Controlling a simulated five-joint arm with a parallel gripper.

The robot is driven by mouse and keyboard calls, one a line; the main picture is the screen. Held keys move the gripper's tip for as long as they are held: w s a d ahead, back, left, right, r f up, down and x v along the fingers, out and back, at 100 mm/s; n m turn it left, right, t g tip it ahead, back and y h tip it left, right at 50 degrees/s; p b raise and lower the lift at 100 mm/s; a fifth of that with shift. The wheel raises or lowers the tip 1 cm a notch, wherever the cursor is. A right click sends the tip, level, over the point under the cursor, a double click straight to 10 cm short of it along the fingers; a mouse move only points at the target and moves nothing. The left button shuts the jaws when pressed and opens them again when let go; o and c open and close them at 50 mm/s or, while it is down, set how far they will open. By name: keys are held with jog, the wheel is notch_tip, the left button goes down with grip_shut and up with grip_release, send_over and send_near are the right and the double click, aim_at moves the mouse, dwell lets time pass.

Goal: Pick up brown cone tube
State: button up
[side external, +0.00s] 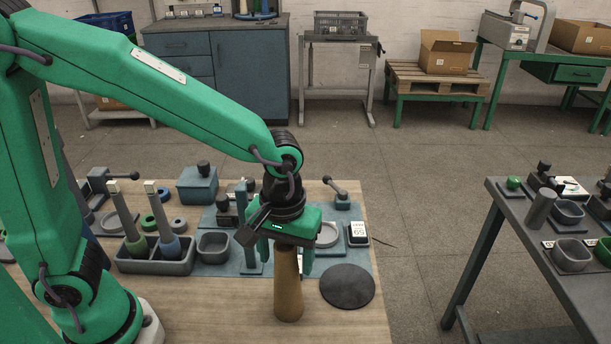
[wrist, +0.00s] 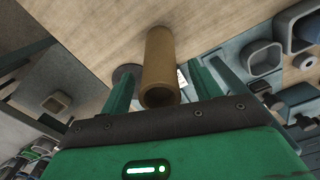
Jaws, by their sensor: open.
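The brown cone tube (side external: 289,292) stands upright on the wooden table, near its front edge in the side view. My gripper (side external: 281,272) is above and around its upper part, with a green finger on each side. In the wrist view the tube (wrist: 158,68) shows its open hollow end toward me, between the two green fingers (wrist: 160,90). The fingers are open, with a gap visible between each finger and the tube. The tube's top is partly hidden by my gripper in the side view.
A round black disc (side external: 347,286) lies just right of the tube. A grey holder (side external: 157,262) with two spindles stands to the left, beside a small grey bowl (side external: 214,247). A blue-grey mat (side external: 232,268) with fixtures lies behind. Bare wood is free at the front left.

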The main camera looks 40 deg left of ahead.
aim_at(286, 245)
jog(key=c, duration=1)
jog(key=shift+r, duration=0.15)
jog(key=shift+r, duration=0.45)
notch_tip(286, 245, up, 3)
jog(key=shift+r, duration=0.1)
jog(key=s+d+r, duration=0.6)
jog(key=s, duration=0.4)
jog(key=shift+r, duration=0.45)
